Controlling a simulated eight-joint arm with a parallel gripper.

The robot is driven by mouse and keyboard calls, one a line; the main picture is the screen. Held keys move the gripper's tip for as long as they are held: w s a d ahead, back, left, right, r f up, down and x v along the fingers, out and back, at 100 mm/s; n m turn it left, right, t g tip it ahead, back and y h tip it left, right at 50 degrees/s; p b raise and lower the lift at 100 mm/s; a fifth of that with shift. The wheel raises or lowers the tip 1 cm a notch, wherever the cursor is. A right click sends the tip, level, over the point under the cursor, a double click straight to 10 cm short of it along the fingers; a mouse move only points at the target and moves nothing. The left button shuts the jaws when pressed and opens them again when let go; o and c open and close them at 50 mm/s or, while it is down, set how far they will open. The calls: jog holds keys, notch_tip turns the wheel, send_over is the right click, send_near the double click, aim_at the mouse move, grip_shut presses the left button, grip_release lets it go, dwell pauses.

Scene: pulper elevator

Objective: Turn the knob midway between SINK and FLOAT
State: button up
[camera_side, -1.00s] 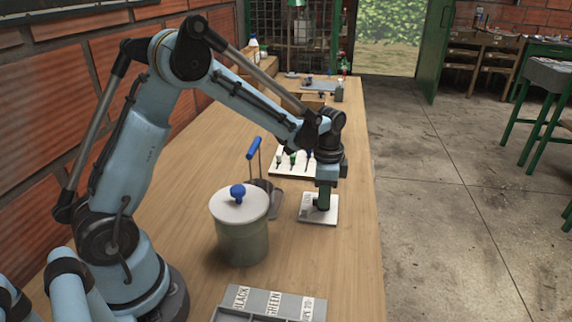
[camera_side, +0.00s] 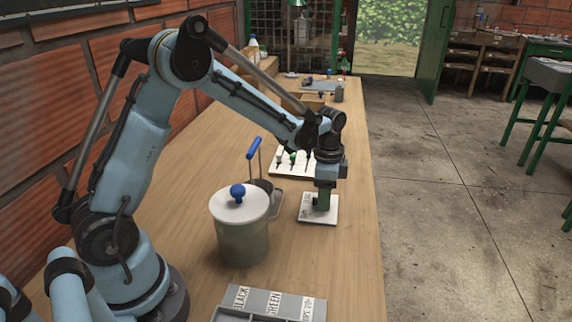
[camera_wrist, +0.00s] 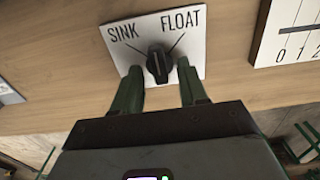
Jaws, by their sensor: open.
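A black knob (camera_wrist: 158,64) stands on a white plate (camera_wrist: 190,55) marked SINK (camera_wrist: 126,31) and FLOAT (camera_wrist: 180,21), with a thin line toward each word. In the wrist view the knob's ridge points roughly between the two lines. My gripper (camera_wrist: 160,80) is open, with one green finger on each side of the knob; whether either finger touches it is hard to tell. In the side view my gripper (camera_side: 323,200) is low over the white plate (camera_side: 318,215), pointing down, and hides the knob.
A lidded pot (camera_side: 241,235) with a blue lid knob stands left of the plate. A blue-handled tool (camera_side: 254,148) is behind it. A white board (camera_side: 285,165) with several small items lies farther back. A grey labelled tray (camera_side: 270,305) sits at the front.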

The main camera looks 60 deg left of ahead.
notch_tip(320, 180, up, 12)
dwell(0.6)
jog(key=s+d+n+t, duration=0.1)
jog(key=s+n+t, duration=0.2)
jog(key=s, duration=0.4)
jog(key=s+d+n+t, duration=0.2)
jog(key=s+n+t, duration=0.2)
jog(key=s+n, duration=0.2)
jog(key=shift+s+d, duration=0.25)
jog(key=shift+s, duration=0.75)
